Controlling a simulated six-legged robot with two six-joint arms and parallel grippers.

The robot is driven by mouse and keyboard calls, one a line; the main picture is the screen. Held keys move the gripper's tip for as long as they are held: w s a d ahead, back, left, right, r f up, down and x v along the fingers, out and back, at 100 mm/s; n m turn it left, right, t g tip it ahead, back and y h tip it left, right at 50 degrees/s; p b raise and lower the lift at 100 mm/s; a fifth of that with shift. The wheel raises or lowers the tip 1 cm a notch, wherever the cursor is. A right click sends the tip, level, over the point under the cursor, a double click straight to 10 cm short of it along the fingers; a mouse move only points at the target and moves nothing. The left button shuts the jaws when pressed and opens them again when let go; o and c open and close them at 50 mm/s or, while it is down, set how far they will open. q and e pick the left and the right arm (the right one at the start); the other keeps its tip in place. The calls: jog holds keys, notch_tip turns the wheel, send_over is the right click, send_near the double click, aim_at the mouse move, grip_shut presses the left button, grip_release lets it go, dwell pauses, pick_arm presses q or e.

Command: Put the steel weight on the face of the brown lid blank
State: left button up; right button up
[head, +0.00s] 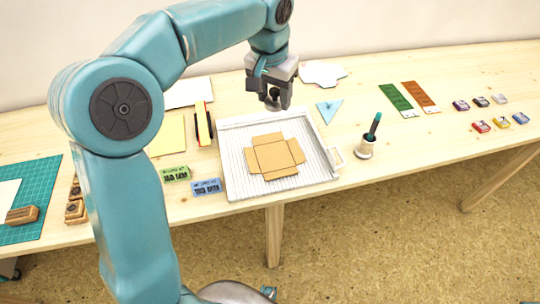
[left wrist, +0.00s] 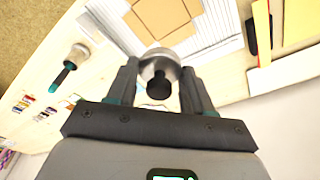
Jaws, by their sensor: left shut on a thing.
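The brown lid blank (head: 275,155) is a flat, cross-shaped piece of cardboard lying in a white ribbed tray (head: 235,187). In the left wrist view the blank (left wrist: 160,14) shows at the top, beyond the weight. The steel weight (left wrist: 158,62) is a round silver disc with a black knob. My left gripper (head: 274,98) is shut on the weight, with a finger on either side of its knob. In the head view it hangs over the tray's back edge, behind the blank; the weight is small and partly hidden there. My right gripper is not in view.
A blue triangle (head: 329,110) lies behind right. Several small inkpads (head: 481,126) sit at far right. The blank's face is clear.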

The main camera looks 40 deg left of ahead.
pick_arm(q)
jog(key=b, duration=0.2)
send_over(274, 155)
jog(key=f, duration=1.3)
jog(key=shift+s+d+f, duration=0.15)
jog(key=shift+s+f, duration=0.05)
jog(key=shift+f, duration=0.1)
notch_tip(274, 155, down, 4)
jog(key=shift+s+f+b, duration=0.1)
jog(key=shift+b, duration=0.45)
jog(key=shift+f, duration=0.45)
jog(key=shift+r, duration=0.1)
jog(key=o, duration=1.3)
jog(key=shift+f, duration=0.2)
jog(key=shift+c, duration=0.2)
